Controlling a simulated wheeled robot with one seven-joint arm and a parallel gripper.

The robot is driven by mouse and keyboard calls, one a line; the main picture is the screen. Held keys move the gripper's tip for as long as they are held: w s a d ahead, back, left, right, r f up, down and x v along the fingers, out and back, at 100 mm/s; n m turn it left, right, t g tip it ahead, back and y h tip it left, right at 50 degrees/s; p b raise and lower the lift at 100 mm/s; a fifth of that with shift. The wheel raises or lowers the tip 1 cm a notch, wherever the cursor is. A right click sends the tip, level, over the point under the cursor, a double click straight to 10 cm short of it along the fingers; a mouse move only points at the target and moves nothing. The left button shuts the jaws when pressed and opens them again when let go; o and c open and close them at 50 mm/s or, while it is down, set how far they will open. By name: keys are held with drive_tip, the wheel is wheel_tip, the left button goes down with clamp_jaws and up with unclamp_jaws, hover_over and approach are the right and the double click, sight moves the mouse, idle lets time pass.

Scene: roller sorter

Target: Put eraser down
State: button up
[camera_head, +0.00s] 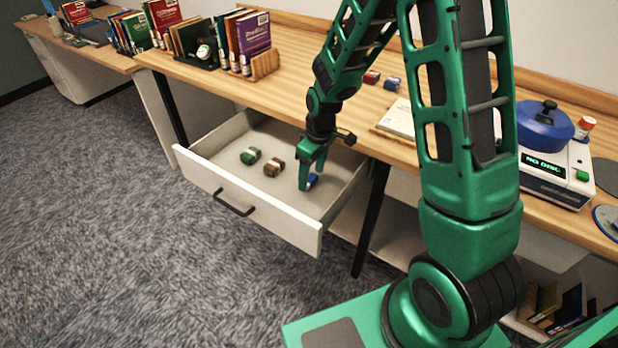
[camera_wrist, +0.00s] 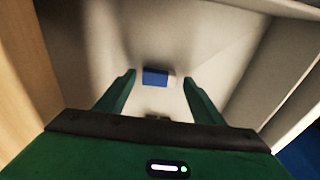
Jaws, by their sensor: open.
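A blue eraser (camera_head: 312,179) with a white end sits in the open drawer (camera_head: 248,212), at the right of two other erasers. My gripper (camera_head: 309,172) reaches down into the drawer, with its fingers around the blue eraser. In the wrist view the blue eraser (camera_wrist: 155,77) lies between the tips of my open gripper (camera_wrist: 159,76), with gaps showing beside it. It appears to rest on the drawer floor. A green eraser (camera_head: 250,156) and a brown eraser (camera_head: 274,167) lie to its left in the drawer.
The desk (camera_head: 290,85) stands above the drawer. On it are a red block (camera_head: 372,76), a blue block (camera_head: 392,83), a book (camera_head: 398,118) and a device with a blue pot (camera_head: 545,128). Books (camera_head: 246,42) stand at the back left. The drawer's front left is clear.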

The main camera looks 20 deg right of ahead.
wheel_tip(320, 180, up, 10)
drive_tip(key=s, duration=0.1)
drive_tip(key=s+d+r+m+h, duration=0.1)
drive_tip(key=s+d+r+m, duration=0.6)
drive_tip(key=s+d, duration=0.5)
drive_tip(key=s+d+r+m, duration=0.1)
drive_tip(key=s+m, duration=0.1)
drive_tip(key=s, duration=0.4)
drive_tip(key=s+d+r+m+g, duration=0.1)
drive_tip(key=s+d+m, duration=0.1)
drive_tip(key=s, duration=0.4)
drive_tip(key=s+d+r+m, duration=0.1)
drive_tip(key=s+r+m, duration=0.1)
drive_tip(key=s, duration=0.4)
drive_tip(key=shift+d+m, duration=0.3)
drive_tip(key=shift+w+f, duration=0.3)
drive_tip(key=shift+w, duration=0.4)
